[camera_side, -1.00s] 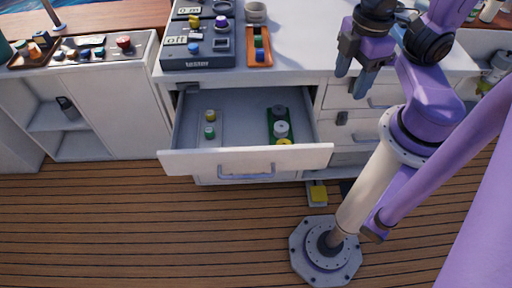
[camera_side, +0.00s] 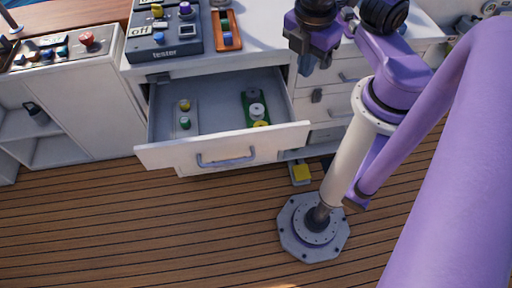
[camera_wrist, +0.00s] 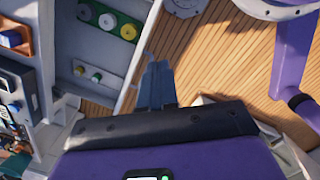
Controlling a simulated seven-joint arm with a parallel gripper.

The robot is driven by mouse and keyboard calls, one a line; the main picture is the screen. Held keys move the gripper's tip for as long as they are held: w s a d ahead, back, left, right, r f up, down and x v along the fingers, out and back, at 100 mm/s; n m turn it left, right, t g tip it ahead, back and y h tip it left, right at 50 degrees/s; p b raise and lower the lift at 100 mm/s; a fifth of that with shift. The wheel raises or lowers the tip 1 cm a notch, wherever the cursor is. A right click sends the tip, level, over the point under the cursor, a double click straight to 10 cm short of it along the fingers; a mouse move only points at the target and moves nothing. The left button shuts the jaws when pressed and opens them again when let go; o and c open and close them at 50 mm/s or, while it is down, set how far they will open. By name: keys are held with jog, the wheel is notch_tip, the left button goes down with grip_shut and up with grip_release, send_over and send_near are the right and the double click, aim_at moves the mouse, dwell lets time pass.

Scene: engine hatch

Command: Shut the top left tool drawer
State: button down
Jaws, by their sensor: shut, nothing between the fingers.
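The top left tool drawer (camera_side: 278,142) is pulled well out of the white cabinet in the side view, with its grey handle (camera_side: 227,158) facing the floor side. In it lie a green tray (camera_side: 247,98) with round pieces and a pale strip (camera_side: 186,130) with a yellow and a green knob. The open drawer (camera_wrist: 112,58) also shows at the left of the wrist view. My gripper (camera_side: 306,66) is shut and empty, above and to the right of the drawer in the side view. In the wrist view its fingertips (camera_wrist: 158,66) appear beside the drawer front; contact cannot be told.
A tester box (camera_side: 165,42) and an orange tray (camera_side: 227,32) stand on the cabinet top. Closed drawers (camera_side: 325,112) are at the right. The wooden floor (camera_side: 120,220) before the drawer is clear.

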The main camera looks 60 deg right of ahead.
aim_at(252, 88)
jog(key=s+a+f+n+t+h, duration=0.15)
jog(key=a+f+n, duration=0.25)
jog(key=f+n, duration=0.45)
jog(key=a+f+n+t+h, duration=0.2)
jog(key=a+f+n+t, duration=0.15)
jog(key=f+n, duration=0.55)
jog(key=s+a+f+n+t+h, duration=0.1)
jog(key=a+f+n+h, duration=0.1)
jog(key=a+f+n, duration=0.65)
jog(key=shift+w+d+f+n, duration=0.45)
jog(key=shift+w+d+f, duration=0.65)
jog(key=shift+d, duration=0.8)
jog(key=shift+w+d+f+n, duration=0.5)
jog(key=shift+w+d+f, duration=0.2)
jog(key=shift+w+d, duration=1)
jog(key=shift+w+d+f+n, duration=0.45)
jog(key=shift+w+d+f, duration=0.55)
jog(key=shift+d, duration=1.1)
jog(key=shift+w+r, duration=0.1)
jog(key=w+d, duration=1.8)
jog(key=shift+w+d, duration=0.4)
jog(key=shift+t, duration=0.3)
